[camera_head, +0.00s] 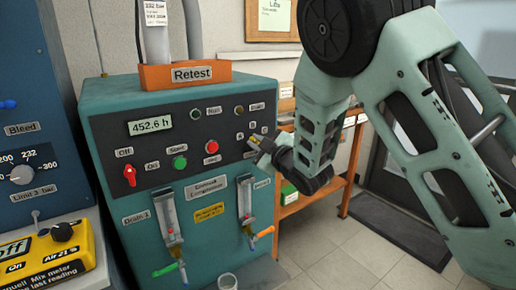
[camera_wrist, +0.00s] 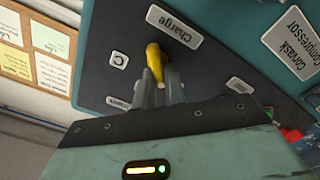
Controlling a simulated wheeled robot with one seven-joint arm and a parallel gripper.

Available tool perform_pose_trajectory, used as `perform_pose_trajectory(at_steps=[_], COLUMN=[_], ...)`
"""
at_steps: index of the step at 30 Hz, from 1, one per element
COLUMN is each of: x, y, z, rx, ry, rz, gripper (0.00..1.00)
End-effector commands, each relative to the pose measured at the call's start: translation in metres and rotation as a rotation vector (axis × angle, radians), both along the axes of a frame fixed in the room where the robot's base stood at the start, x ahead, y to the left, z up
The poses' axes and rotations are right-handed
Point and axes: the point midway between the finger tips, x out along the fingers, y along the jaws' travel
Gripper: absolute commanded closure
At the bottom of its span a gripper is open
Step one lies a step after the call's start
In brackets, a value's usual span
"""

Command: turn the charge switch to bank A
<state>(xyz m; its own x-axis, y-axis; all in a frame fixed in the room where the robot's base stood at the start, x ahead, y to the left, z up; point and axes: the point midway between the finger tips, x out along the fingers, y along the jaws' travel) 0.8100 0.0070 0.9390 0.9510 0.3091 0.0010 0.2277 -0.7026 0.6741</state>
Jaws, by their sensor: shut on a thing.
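The charge switch (camera_wrist: 154,58) is a yellow knob on the dark control strip of the teal compressor. In the wrist view it stands beside the "Charge" label (camera_wrist: 174,25), with a small "C" label (camera_wrist: 118,60) to its left. My gripper (camera_wrist: 160,88) has its two grey fingers closed on the knob. In the head view my gripper (camera_head: 262,146) reaches the right end of the panel and mostly hides the switch. Small position labels (camera_head: 239,136) show just left of and above it. I cannot tell which position the knob points to.
On the same panel are a red switch (camera_head: 130,175), a green button (camera_head: 179,162) and a red button (camera_head: 211,146). Open floor (camera_head: 335,250) lies to the right.

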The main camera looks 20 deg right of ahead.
Motion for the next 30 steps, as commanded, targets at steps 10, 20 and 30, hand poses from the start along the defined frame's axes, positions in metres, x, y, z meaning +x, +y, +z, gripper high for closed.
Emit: perform_pose_trajectory(at_steps=[10,20,30], x=[-0.0012,-0.0015,-0.0015], y=[0.0018,0.0024,0.0024], z=[-0.0046,-0.0047,-0.0047], rx=[-0.217,-0.302,-0.31], ry=[-0.068,-0.094,-0.095], rz=[0.001,0.001,0.001], gripper=[1.0,1.0,1.0])
